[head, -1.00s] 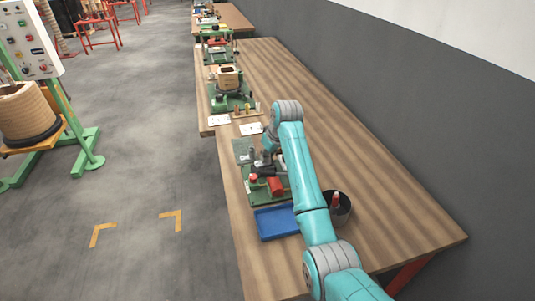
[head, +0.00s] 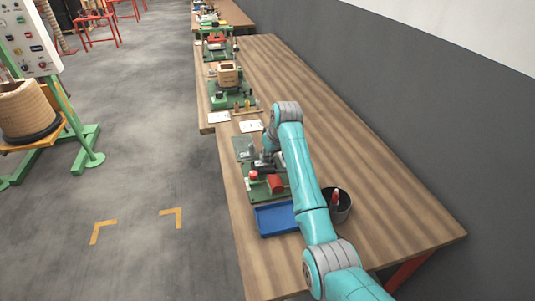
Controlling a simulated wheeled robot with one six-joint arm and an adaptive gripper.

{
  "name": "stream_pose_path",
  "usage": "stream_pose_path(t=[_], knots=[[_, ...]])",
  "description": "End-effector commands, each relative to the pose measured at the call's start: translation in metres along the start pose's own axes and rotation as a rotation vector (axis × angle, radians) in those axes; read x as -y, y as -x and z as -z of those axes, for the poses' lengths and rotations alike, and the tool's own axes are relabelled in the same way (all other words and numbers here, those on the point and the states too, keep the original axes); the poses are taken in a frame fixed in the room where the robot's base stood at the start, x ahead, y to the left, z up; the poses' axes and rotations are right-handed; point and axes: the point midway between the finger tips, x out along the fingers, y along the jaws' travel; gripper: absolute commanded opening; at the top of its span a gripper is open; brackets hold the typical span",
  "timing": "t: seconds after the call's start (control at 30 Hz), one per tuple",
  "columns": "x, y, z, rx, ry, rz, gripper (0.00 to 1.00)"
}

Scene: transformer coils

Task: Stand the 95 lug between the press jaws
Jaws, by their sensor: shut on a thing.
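The press (head: 275,183) is a green-based tool with red parts, on the near part of the bench. My gripper (head: 259,167) is low over its far side, partly hidden by my own arm. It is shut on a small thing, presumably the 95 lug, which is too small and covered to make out. The press jaws are too small and hidden to tell apart, and I cannot tell whether the lug is between them.
A blue tray (head: 277,231) lies just in front of the press. A dark cup (head: 343,212) with a red-handled tool stands right of my arm. A grey-green mat (head: 242,149), white cards (head: 250,126) and a small rack (head: 247,110) lie beyond. The right side of the bench is clear.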

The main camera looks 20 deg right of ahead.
Motion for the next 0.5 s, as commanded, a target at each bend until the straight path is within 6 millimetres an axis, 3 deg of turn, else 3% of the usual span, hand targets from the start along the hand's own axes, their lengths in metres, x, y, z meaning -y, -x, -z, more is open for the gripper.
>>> stream_pose_path(t=[0.5], knots=[[-0.0001,0.0063,0.0028,0.000,0.000,0.000,0.00]])
